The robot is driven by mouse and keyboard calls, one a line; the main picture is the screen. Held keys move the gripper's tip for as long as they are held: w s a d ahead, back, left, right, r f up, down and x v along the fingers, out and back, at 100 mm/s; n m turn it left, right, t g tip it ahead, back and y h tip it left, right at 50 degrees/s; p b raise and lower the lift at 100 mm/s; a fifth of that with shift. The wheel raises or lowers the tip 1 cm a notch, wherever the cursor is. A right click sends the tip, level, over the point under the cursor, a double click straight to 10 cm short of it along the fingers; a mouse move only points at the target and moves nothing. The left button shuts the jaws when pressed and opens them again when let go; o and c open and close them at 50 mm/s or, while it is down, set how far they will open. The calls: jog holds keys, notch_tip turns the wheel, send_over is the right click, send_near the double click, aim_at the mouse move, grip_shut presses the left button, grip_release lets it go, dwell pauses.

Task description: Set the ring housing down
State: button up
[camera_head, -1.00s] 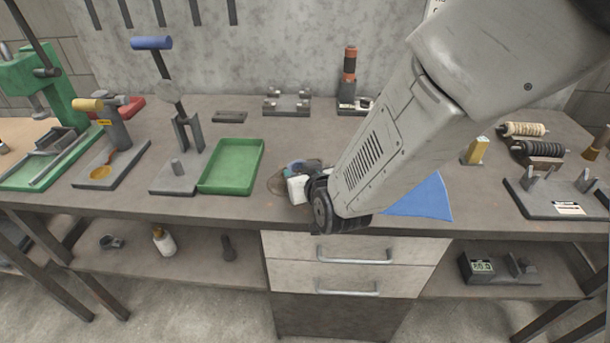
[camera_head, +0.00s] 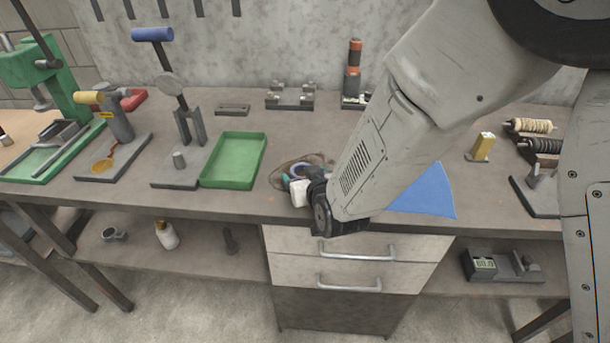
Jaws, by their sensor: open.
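A small round piece with a blue and pale rim (camera_head: 309,172), which looks like the ring housing, is on the bench just behind my gripper. My arm hides part of it, so I cannot tell exactly how it rests. My gripper (camera_head: 291,184) is low over the bench beside the green tray, at the end of a white block and a dark wrist joint. It is open. The fingertips are small and partly hidden, and I cannot tell whether they touch the round piece.
A green tray (camera_head: 233,161) lies to the left and a blue sheet (camera_head: 425,193) to the right of my wrist. A yellow block (camera_head: 482,147) stands farther right. A fixture with upright posts (camera_head: 188,135) stands left of the tray. The bench's front edge is close below my wrist.

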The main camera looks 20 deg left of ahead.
jog(key=v, duration=0.8)
jog(key=shift+w+d+f, duration=0.1)
jog(key=shift+d+f, duration=0.05)
jog(key=shift+m+h, duration=0.4)
jog(key=shift+h, duration=0.1)
jog(key=d, duration=0.1)
jog(key=w+d+r, duration=0.2)
jog(key=shift+d+r, duration=0.15)
jog(key=shift+d, duration=0.1)
jog(key=s+d+r+m+g+h, duration=0.15)
jog(key=d+r, duration=0.25)
jog(key=d, duration=0.4)
jog(key=d+r+m+g+h, duration=0.1)
jog(key=d+r+g+h, duration=0.15)
jog(key=d, duration=0.65)
jog(key=s+d+r+m+g+h, duration=0.2)
jog(key=s+d+r, duration=0.3)
jog(key=s+d, duration=0.4)
jog(key=d, duration=0.3)
jog(key=shift+d+r, duration=0.2)
jog(key=shift+d, duration=0.15)
jog(key=shift+o, duration=0.4)
jog(key=s+d+r+m+g+h, duration=0.1)
jog(key=s+d+r+m+g, duration=0.1)
jog(key=s+d, duration=0.4)
jog(key=s+g, duration=0.1)
jog(key=s, duration=0.3)
jog(key=shift+s+d+r, duration=0.3)
jog(key=shift+s, duration=0.4)
jog(key=shift+c, duration=0.3)
